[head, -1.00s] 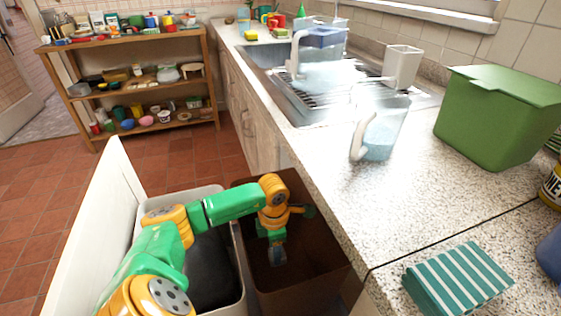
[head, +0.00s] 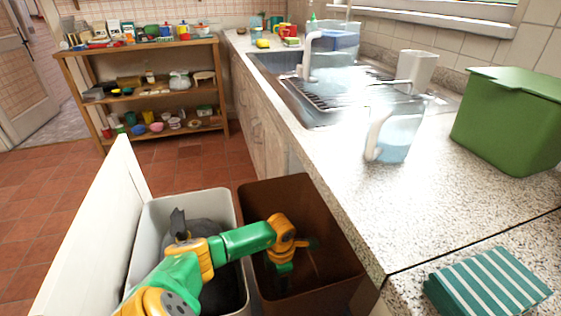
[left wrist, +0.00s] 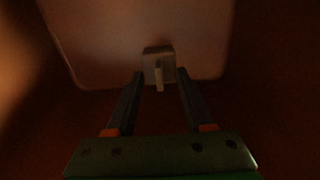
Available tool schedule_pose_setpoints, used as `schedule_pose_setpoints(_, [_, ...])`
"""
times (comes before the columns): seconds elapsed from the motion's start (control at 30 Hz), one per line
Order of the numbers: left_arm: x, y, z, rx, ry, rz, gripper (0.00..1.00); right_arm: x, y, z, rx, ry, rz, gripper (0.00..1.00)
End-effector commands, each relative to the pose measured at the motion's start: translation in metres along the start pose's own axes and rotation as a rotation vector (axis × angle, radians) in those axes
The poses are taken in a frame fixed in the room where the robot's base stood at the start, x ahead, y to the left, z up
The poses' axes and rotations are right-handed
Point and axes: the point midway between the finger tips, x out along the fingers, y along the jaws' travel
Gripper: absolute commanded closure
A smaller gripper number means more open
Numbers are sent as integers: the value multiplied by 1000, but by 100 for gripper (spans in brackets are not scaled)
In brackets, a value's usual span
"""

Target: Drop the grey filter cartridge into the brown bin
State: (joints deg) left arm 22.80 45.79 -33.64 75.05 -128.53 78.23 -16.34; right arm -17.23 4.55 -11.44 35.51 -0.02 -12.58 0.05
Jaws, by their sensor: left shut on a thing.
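The brown bin (head: 338,240) stands open below the counter, beside a pale bin. My left arm reaches over the pale bin, and my left gripper (head: 283,280) points down inside the brown bin, below its rim. In the left wrist view the gripper (left wrist: 160,80) is shut on a small grey block with a short stem, the grey filter cartridge (left wrist: 157,66). A paler, rounded panel, which looks like the bin's floor, lies beyond it. In the head view the cartridge cannot be made out in the dark bin. My right gripper is not in view.
The pale bin (head: 147,215) holds a dark grey bag. A white panel (head: 95,225) stands left of it.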

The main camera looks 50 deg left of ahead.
Motion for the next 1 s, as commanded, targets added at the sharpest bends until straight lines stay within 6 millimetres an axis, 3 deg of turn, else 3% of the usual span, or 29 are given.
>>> schedule_pose_setpoints(0.23, [6, 0, 0, -1, -1, 1, 100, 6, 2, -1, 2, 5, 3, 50])
schedule_pose_setpoints(0.27, [6, 0, 0, -1, -1, 1, 45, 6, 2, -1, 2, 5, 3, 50])
schedule_pose_setpoints(0.37, [5, 0, 0, -1, -1, 1, 18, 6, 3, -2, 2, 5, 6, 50])
schedule_pose_setpoints(0.67, [3, 0, 0, 0, 0, 0, 17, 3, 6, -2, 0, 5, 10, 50])
schedule_pose_setpoints(0.77, [-17, 0, 0, 0, -1, 0, 17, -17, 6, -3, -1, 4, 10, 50])
schedule_pose_setpoints(1.0, [-82, 2, 0, 2, -3, 5, 17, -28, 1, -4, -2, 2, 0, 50])
